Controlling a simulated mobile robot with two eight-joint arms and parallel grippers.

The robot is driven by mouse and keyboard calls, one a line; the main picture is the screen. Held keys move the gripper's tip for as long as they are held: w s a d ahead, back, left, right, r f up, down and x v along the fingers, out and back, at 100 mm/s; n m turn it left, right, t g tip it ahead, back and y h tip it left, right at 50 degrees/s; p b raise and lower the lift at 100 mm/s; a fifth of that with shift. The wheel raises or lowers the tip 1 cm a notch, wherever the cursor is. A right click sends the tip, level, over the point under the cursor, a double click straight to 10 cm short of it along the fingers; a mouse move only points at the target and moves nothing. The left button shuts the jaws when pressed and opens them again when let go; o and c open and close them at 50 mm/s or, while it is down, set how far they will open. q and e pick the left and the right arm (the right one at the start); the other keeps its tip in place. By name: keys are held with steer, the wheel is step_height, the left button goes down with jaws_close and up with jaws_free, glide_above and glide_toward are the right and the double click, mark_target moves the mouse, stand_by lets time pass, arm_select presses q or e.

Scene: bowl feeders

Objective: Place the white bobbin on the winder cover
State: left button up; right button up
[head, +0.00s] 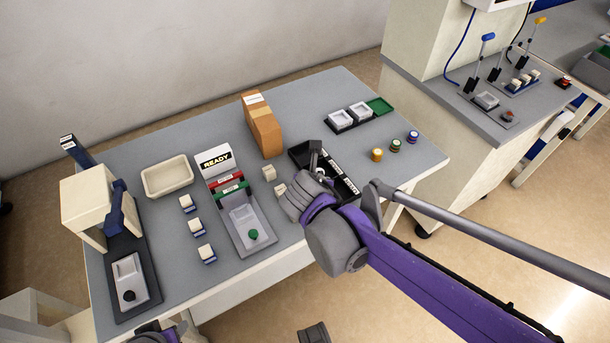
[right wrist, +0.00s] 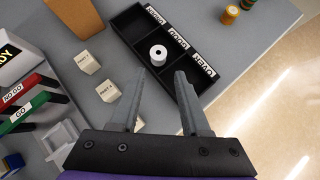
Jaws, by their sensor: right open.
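The white bobbin (right wrist: 158,54) stands in the middle compartment of a black three-part tray (right wrist: 128,22), in the right wrist view. My right gripper (right wrist: 160,76) is open and empty, its fingertips pointing at the bobbin and apart from it. In the head view my right gripper (head: 316,156) is over the tray (head: 298,153) and hides much of it; I cannot make out the bobbin there. A cream machine with a blue arm (head: 85,207) stands at the table's left; I cannot tell whether it bears the winder cover. My left gripper's jaws are not in view.
Yellow, green and blue spools (head: 395,146) stand right of the tray. A brown box (head: 263,130) stands behind it. Small white blocks (right wrist: 87,62) and the READY gauge stand (head: 215,160) are to its left. An empty cream bin (head: 167,177) stands farther left.

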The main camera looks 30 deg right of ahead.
steer(key=shift+n, duration=0.5)
steer(key=b+x, duration=0.3)
steer(key=x, duration=0.8)
steer(key=shift+w+r, duration=0.1)
steer(key=shift+w, duration=0.2)
jaws_close()
